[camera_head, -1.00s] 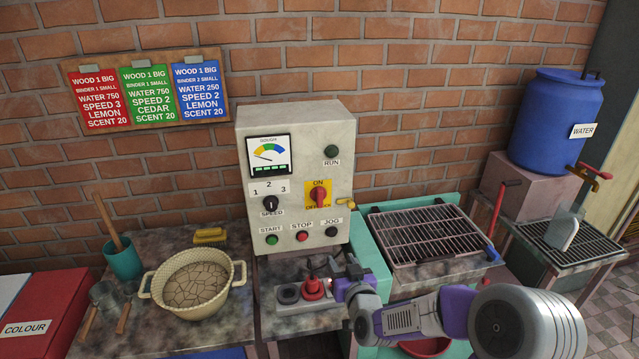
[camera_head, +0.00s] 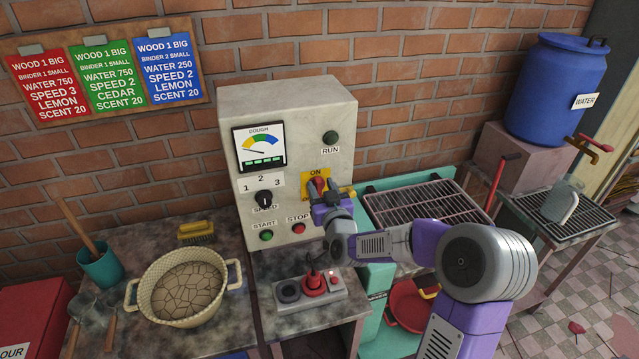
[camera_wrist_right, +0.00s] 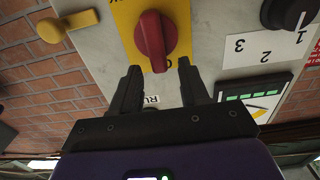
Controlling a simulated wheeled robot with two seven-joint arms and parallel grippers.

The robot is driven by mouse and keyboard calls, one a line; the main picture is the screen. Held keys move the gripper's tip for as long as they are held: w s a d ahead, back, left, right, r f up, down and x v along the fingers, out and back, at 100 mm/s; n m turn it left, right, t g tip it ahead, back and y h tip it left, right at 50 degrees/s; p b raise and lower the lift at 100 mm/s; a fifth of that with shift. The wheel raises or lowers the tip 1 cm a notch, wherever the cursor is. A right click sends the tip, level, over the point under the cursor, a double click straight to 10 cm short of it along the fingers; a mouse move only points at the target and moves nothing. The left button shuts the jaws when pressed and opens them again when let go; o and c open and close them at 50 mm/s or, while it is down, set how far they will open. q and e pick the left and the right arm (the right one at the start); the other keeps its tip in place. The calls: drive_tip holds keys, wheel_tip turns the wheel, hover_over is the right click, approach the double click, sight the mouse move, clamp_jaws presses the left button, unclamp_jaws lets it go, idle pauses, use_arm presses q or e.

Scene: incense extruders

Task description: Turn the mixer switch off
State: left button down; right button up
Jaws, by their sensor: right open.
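The mixer switch is a red rotary knob (camera_head: 318,184) on a yellow plate marked ON at its top, on the front of the grey control box (camera_head: 290,115). In the right wrist view, which is upside down, the red knob (camera_wrist_right: 152,38) stands nearly upright and its handle covers part of the ON label. My right gripper (camera_head: 326,192) is in front of the switch and hides its lower part in the head view. In the wrist view its two fingers (camera_wrist_right: 158,68) are apart, just short of the knob and on either side of its handle end, with nothing held.
A yellow lever (camera_wrist_right: 68,25) sticks out beside the switch. The speed knob (camera_head: 264,199), dough gauge (camera_head: 259,148) and start button (camera_head: 266,236) share the panel. A metal grill (camera_head: 425,203) is to the right.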

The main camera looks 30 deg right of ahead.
drive_tip(key=shift+x, duration=0.75)
clamp_jaws()
